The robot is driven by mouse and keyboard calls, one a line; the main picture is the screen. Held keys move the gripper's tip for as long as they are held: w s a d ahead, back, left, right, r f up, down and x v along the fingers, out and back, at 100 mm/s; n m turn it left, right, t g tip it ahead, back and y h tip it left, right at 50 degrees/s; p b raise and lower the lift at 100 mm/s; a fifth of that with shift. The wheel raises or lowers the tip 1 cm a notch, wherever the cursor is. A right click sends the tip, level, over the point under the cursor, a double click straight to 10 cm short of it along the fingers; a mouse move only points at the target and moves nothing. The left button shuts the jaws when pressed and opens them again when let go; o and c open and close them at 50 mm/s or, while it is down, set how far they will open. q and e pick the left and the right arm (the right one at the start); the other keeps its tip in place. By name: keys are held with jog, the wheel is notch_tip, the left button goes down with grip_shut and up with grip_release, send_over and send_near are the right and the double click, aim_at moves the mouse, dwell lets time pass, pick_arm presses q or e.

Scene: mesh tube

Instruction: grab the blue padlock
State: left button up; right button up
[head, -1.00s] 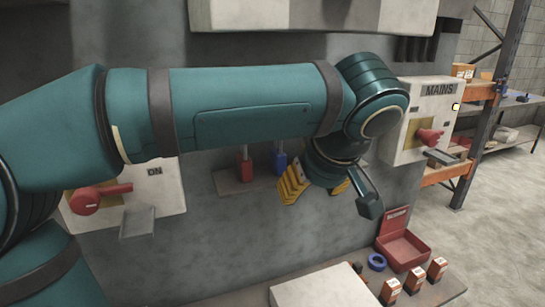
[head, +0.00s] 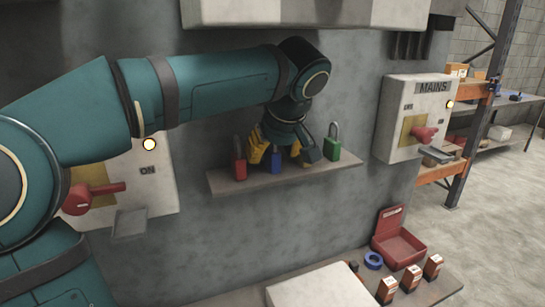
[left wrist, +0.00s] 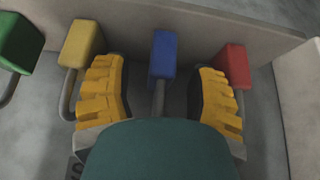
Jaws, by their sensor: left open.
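The blue padlock (head: 275,162) stands on a grey wall shelf (head: 290,178), with its upper part hidden by my left gripper (head: 276,147) in the head view. In the left wrist view the blue padlock (left wrist: 163,55) lies between the two yellow fingers of my left gripper (left wrist: 158,68). The gripper is open, with a gap on each side of the padlock. My right gripper is in neither view.
A red padlock (head: 239,165) and a green padlock (head: 333,145) stand on the same shelf. A yellow padlock (left wrist: 81,43) is close beside one finger. Switch boxes (head: 415,115) flank the shelf. A red tray (head: 400,248) is below right.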

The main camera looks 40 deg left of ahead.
pick_arm(q)
jog(key=shift+w+a+f, duration=0.1)
jog(key=shift+a+f, duration=0.1)
jog(key=shift+f, duration=0.3)
grip_shut()
jog(key=shift+r, duration=0.1)
